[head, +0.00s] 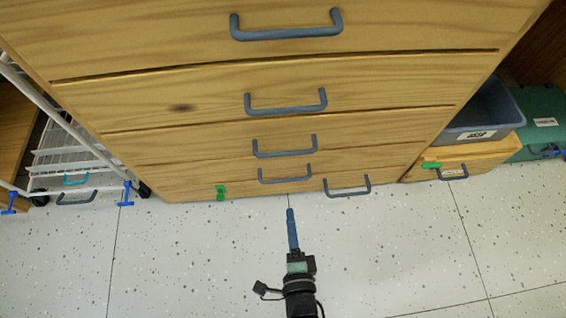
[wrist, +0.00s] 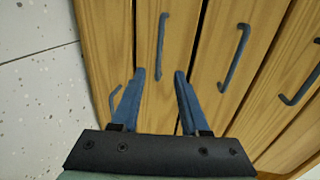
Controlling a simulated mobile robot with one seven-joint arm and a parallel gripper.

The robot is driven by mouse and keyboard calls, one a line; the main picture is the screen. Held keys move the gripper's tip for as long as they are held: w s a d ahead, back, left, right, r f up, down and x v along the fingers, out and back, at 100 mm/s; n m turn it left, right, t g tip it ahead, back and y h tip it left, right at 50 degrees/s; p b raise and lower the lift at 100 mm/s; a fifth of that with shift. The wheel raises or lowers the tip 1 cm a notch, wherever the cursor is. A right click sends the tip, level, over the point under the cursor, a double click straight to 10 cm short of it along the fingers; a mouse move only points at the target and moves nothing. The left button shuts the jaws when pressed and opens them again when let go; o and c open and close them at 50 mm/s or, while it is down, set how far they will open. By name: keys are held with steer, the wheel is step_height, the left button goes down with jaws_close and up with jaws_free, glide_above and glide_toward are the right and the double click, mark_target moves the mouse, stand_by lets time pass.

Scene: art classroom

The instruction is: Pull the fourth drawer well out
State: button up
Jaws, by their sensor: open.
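The wooden drawer cabinet (head: 200,85) fills the upper head view, with grey bar handles one below another. Counting from the top visible one, the fourth drawer's handle (head: 285,178) sits low, above the bottom handle (head: 347,192), which is offset right. All fronts look flush. My gripper (head: 290,212) points at the cabinet just below the fourth handle in the picture; one finger hides the other there. In the wrist view, its blue fingers (wrist: 160,74) are open and empty, with the near end of the fourth handle (wrist: 161,45) between the tips in the picture; contact cannot be told.
Speckled floor (head: 200,260) is clear in front. A white wire cart (head: 70,150) stands left. At right are a low wooden unit (head: 470,158) with a grey bin (head: 485,110) on top and a green case (head: 540,135). A green clip (head: 220,192) is on the cabinet's bottom edge.

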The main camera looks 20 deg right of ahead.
mark_target(286, 180)
steer(key=shift+b+x, duration=3.45)
steer(key=shift+x, duration=3.05)
jaws_close()
